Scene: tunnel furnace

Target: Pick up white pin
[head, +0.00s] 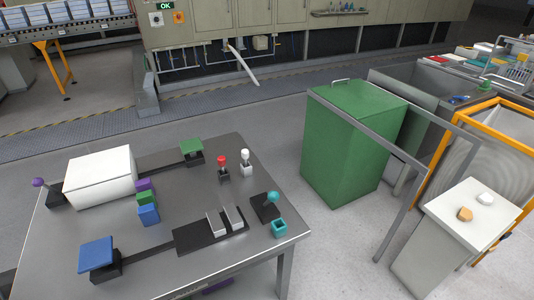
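The white pin (245,155) has a round white head and stands upright in a small light base near the far right edge of the grey metal table (130,235). A red pin (222,162) in a dark base stands close to its left. My gripper is not in view, and nothing visibly touches the white pin.
A green block (191,146), white box (100,176), teal-knobbed lever (271,198), teal open cube (279,227) and blue square block (96,253) are on the table.

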